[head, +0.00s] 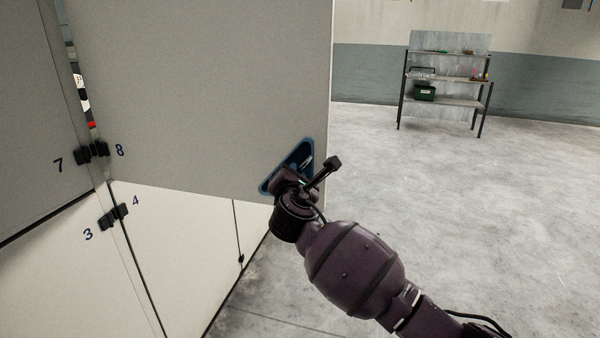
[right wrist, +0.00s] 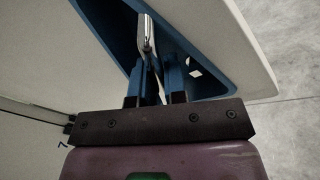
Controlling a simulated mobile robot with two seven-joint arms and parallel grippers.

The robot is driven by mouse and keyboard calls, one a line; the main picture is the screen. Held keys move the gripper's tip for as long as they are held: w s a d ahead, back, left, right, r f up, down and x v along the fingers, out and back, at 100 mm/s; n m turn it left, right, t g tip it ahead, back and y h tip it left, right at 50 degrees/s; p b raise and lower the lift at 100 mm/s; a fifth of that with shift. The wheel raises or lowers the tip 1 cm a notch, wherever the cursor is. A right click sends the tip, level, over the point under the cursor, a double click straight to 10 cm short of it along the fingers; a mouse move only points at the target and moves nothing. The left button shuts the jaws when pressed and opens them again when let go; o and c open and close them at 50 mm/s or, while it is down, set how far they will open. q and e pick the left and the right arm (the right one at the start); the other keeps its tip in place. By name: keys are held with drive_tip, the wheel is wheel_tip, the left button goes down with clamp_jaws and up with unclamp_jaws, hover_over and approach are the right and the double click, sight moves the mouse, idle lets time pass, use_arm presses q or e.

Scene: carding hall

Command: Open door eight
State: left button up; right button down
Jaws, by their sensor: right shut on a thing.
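A silver handle bar (right wrist: 147,32) sits in the recess. My right gripper (head: 298,172) reaches into it; in the right wrist view its fingers (right wrist: 154,78) are shut on the bar. My left gripper is not in view.
Door seven (head: 35,110) is at the left, with doors three (head: 70,270) and four (head: 175,245) below. Through the gap, coloured items show (head: 84,100). A metal shelf rack (head: 445,103) with several items stands far right. The concrete floor between is clear.

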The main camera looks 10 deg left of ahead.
drive_tip(key=shift+s, duration=0.2)
idle(0.3)
drive_tip(key=c, duration=1.4)
unclamp_jaws()
drive_tip(key=shift+c, duration=0.2)
